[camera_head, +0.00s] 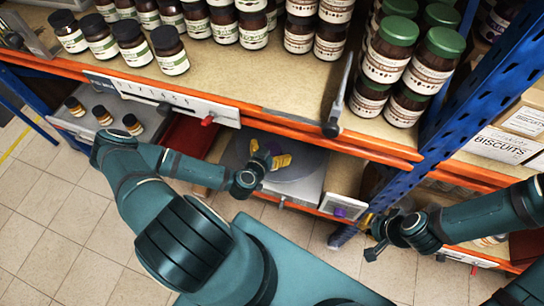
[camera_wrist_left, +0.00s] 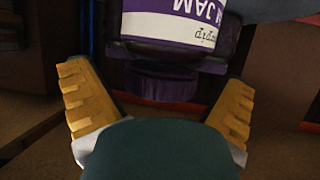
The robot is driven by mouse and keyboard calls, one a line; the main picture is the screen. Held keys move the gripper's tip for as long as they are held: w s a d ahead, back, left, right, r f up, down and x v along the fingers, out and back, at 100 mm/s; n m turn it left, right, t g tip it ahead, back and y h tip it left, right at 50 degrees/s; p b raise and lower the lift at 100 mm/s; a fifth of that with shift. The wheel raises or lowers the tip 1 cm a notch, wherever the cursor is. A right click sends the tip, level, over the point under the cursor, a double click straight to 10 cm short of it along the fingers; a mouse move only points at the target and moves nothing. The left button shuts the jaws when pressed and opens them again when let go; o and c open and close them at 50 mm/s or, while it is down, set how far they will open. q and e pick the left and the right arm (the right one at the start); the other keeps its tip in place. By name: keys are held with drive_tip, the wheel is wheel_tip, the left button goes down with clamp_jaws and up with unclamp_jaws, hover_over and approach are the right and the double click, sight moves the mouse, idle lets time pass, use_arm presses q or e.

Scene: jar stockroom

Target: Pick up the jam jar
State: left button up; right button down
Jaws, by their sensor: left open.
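The jam jar (camera_wrist_left: 180,30) has a white and purple label reading JAM and a dark purple lid (camera_wrist_left: 160,83). In the left wrist view it appears upside down, lid towards me. My left gripper (camera_wrist_left: 155,85) is open, its yellow fingers on either side of the lid with visible gaps. In the head view my left gripper (camera_head: 270,161) is over a round grey plate on the lower shelf; a little purple shows by its fingers, and most of the jar is hidden. My right gripper (camera_head: 376,236) is at the right, with its dark fingers apart and empty.
An upper shelf with an orange edge (camera_head: 290,128) overhangs the spot and carries many dark jars and green-lidded jars (camera_head: 398,31). A blue upright (camera_head: 440,95) stands to the right. Small jars (camera_head: 103,115) stand on a grey tray at left. Tiled floor is open at lower left.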

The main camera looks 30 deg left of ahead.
use_arm(q)
drive_tip(key=shift+x, duration=1.05)
use_arm(e)
drive_tip(key=shift+f, duration=0.2)
use_arm(q)
drive_tip(key=c, duration=1.4)
drive_tip(key=shift+c, duration=0.2)
drive_tip(key=shift+r, duration=0.15)
